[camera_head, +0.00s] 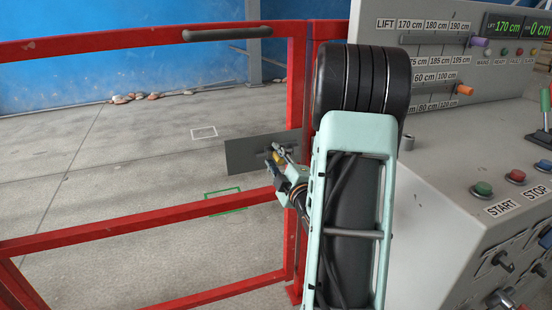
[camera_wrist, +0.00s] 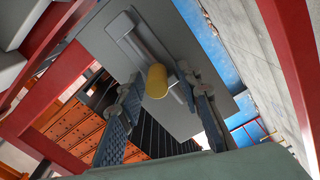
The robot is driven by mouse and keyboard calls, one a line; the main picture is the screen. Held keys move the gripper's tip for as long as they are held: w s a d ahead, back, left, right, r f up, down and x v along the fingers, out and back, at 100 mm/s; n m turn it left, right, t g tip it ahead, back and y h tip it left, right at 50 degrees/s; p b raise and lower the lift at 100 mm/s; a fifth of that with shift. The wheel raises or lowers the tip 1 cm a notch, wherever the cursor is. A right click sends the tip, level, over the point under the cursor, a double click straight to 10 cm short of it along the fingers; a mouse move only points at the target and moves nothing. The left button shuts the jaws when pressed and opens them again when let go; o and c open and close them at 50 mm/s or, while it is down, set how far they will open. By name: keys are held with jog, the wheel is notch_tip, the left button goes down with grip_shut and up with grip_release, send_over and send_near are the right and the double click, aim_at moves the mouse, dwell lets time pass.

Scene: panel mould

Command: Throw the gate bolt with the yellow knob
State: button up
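The yellow knob (camera_wrist: 157,82) stands out from a grey bolt (camera_wrist: 125,35) on a flat grey plate (camera_wrist: 185,125). In the head view, the plate (camera_head: 245,156) is by the red gate post, and the knob (camera_head: 278,157) shows small beside my gripper (camera_head: 284,168). In the wrist view, my gripper (camera_wrist: 160,92) has one finger on each side of the knob, with gaps showing between fingers and knob. It is open and holds nothing. My arm hides part of the post and the plate's right side in the head view.
Red gate rails (camera_head: 130,225) cross the left, with a dark grey bar (camera_head: 228,34) on the top rail. A grey control console (camera_head: 455,150) with buttons and levers stands close on the right. Open concrete floor (camera_head: 100,160) lies beyond the rails.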

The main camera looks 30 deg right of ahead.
aim_at(278, 162)
jog(key=shift+s, duration=0.1)
jog(key=v, duration=0.7)
jog(key=shift+s, duration=0.2)
jog(key=shift+a, duration=0.1)
dwell(0.3)
